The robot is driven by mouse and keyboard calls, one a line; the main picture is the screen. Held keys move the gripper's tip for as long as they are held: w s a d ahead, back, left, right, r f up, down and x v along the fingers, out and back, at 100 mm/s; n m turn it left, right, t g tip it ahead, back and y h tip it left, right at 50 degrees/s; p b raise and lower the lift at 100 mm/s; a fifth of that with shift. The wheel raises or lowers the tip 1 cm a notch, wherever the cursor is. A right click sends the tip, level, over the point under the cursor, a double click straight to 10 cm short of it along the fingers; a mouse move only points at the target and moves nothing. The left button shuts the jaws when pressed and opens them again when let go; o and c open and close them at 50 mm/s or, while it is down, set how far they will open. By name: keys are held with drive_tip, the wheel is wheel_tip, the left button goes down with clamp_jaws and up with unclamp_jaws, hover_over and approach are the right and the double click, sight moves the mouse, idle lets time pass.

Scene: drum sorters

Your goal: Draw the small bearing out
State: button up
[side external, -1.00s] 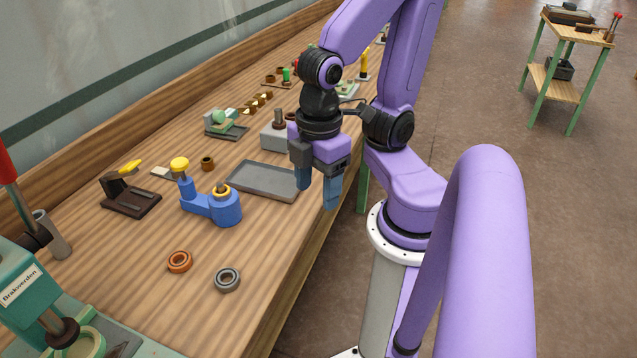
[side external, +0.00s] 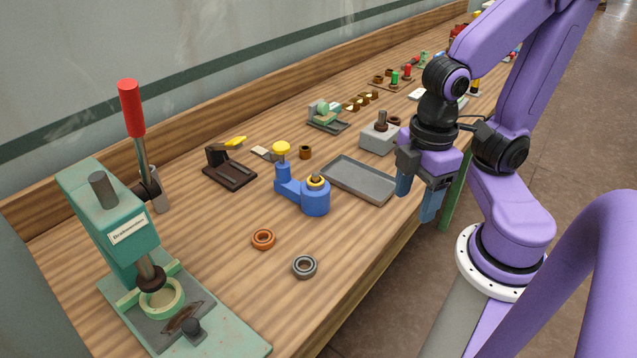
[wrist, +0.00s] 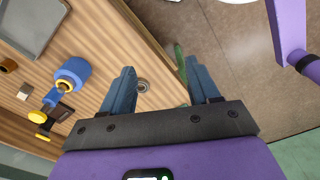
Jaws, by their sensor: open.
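A blue fixture (side external: 315,200) stands on the bench with a yellow knob (side external: 281,148) on its left post. A small yellow ring (side external: 317,180) sits around a grey pin on its round body; the fixture also shows at left in the wrist view (wrist: 75,70). An orange ring (side external: 263,239) and a grey bearing-like ring (side external: 304,267) lie flat on the bench in front. I cannot tell which one is the small bearing. My gripper (side external: 417,195) is open and empty, by the bench's front edge, right of the fixture and tray. Its spread fingers show in the wrist view (wrist: 160,70).
A grey tray (side external: 398,197) lies between the fixture and my gripper. A green press (side external: 105,220) with a red-handled lever stands at left. A dark stand (side external: 230,175), a brown bushing (side external: 305,153) and a grey block (side external: 375,138) are farther back. Bench front is mostly clear.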

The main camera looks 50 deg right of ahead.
idle(0.3)
drive_tip(key=shift+o, duration=1.2)
